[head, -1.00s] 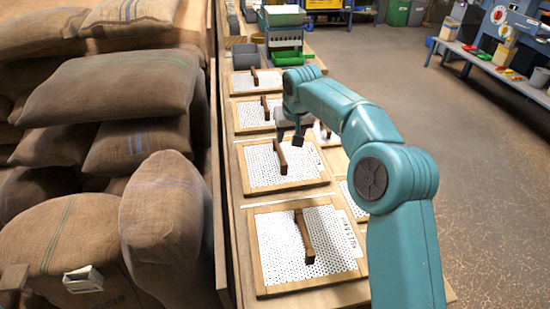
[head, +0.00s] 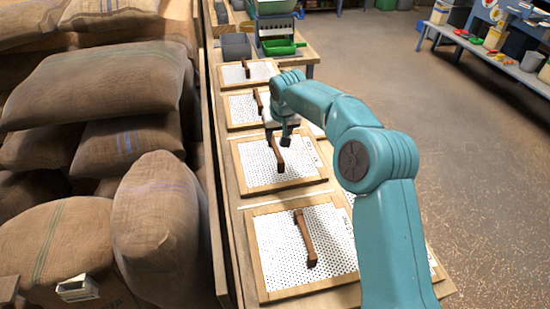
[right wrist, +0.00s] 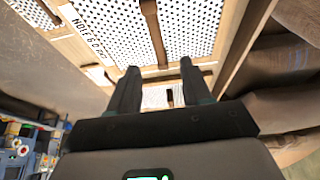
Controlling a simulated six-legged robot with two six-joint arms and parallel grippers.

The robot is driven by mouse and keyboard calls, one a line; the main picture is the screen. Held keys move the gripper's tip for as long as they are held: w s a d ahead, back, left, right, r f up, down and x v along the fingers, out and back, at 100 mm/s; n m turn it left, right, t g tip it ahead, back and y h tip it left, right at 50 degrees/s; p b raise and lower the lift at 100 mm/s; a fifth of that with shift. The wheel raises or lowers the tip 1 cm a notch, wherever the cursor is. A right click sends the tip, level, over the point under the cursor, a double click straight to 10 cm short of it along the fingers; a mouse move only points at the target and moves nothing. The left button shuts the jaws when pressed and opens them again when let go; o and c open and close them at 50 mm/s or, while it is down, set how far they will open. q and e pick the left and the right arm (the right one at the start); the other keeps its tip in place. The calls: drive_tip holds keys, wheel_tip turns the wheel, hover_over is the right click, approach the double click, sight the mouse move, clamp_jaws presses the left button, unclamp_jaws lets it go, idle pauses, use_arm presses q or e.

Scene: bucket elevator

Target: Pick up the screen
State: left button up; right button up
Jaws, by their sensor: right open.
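Several screens lie in a row on a wooden bench, each a white perforated sheet in a wooden frame with a brown bar handle. The nearest screen (head: 272,246) is at the bottom centre, and the second screen (head: 256,176) lies behind it. My right gripper (head: 284,143) is open and empty, just above the far end of the second screen's handle (head: 279,160). In the right wrist view its two fingers (right wrist: 157,74) are spread apart, with a perforated screen (right wrist: 188,28) and a handle (right wrist: 154,28) beyond them. My left gripper is not in view.
Piled burlap sacks (head: 157,225) stand left of the bench, behind a wooden edge (head: 212,190). A green tray (head: 282,47) and grey bin (head: 236,46) sit at the far end. The floor (head: 450,150) at right is open.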

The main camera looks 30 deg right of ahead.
sight(276, 149)
drive_tip(key=p+x, duration=0.1)
drive_tip(key=x, duration=0.4)
drive_tip(key=shift+d+f, duration=0.1)
drive_tip(key=shift+f, duration=0.15)
drive_tip(key=p+x, duration=0.2)
drive_tip(key=x, duration=0.3)
drive_tip(key=shift+d+f, duration=0.15)
drive_tip(key=shift+f, duration=0.15)
drive_tip(key=shift+w, duration=0.1)
drive_tip(key=shift+f+b, duration=0.25)
drive_tip(key=shift+b, duration=0.25)
clamp_jaws()
drive_tip(key=shift+r, duration=0.1)
